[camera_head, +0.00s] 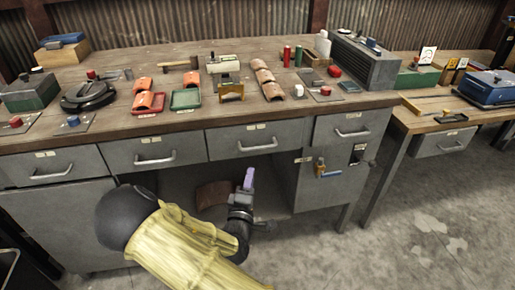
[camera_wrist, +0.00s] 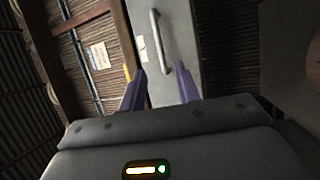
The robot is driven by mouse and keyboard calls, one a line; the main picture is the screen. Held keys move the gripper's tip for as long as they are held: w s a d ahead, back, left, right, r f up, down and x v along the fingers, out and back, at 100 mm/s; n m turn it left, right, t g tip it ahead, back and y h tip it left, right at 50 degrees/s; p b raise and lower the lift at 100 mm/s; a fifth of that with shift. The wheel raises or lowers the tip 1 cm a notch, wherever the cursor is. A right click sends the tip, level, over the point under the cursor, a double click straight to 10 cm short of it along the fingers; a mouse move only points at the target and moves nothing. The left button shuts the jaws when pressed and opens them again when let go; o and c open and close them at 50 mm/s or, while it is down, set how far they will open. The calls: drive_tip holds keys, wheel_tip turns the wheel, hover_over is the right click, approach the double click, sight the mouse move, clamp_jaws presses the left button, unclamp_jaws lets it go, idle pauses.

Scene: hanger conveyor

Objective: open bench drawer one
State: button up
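The workbench has a row of grey drawers with bar handles, all looking closed: the far left drawer (camera_head: 85,168), the second drawer (camera_head: 125,151), the third drawer (camera_head: 225,142) and the right drawer (camera_head: 375,120). Their small labels are too small to read. My gripper (camera_head: 248,178) is in front of the bench, just below the third drawer in the head view. In the wrist view my gripper (camera_wrist: 159,68) has its two purple fingers apart with nothing between them. A grey drawer front with a bar handle (camera_wrist: 160,40) lies beyond the fingertips, apart from them.
The worktop (camera_head: 225,112) holds trays, tiles and tools. Below it are an open knee space with a brown curved piece (camera_head: 213,194) and a right cupboard with a padlock (camera_head: 320,167). A second bench (camera_head: 425,122) stands at right. The floor (camera_head: 430,220) at front right is clear.

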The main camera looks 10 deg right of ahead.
sight(260, 147)
drive_tip(key=x, duration=0.8)
drive_tip(key=b+x, duration=0.1)
drive_tip(key=x, duration=0.4)
drive_tip(key=shift+s+d, duration=0.1)
drive_tip(key=shift+d, duration=0.2)
clamp_jaws()
